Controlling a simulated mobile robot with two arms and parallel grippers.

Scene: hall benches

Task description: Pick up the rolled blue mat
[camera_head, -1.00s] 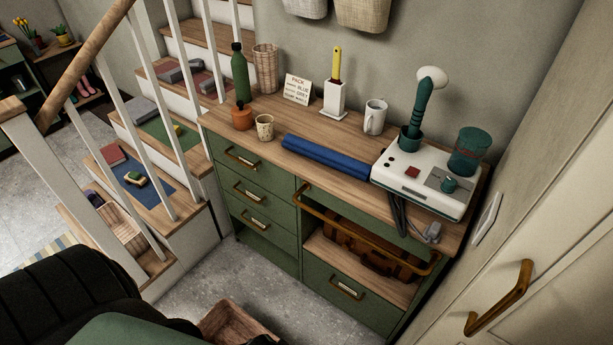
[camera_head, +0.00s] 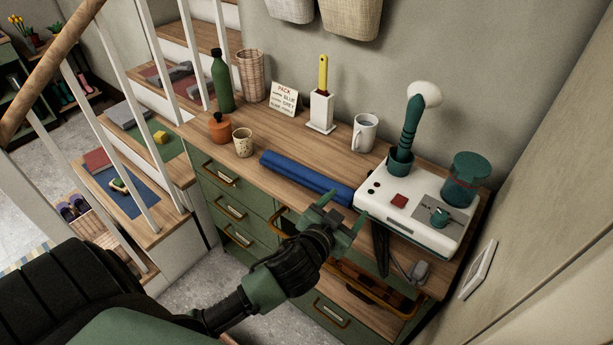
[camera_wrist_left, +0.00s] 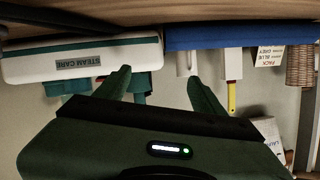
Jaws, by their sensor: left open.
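The rolled blue mat (camera_head: 300,176) lies on the wooden top of the green cabinet, along its front edge. It also shows in the left wrist view (camera_wrist_left: 240,36), along the top right, where the picture is upside down. My left gripper (camera_head: 345,208) is open and empty. In the head view it is in front of the mat's right end and overlaps the cabinet front. In the left wrist view its two fingers (camera_wrist_left: 160,80) point towards the gap between the mat and the white steam unit. I see no contact with the mat. My right gripper is not in view.
The white steam unit (camera_head: 415,208) stands close to the mat's right end. Behind the mat are a white mug (camera_head: 366,134) and a brush holder (camera_head: 321,110). A speckled cup (camera_head: 242,143) stands near its left end.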

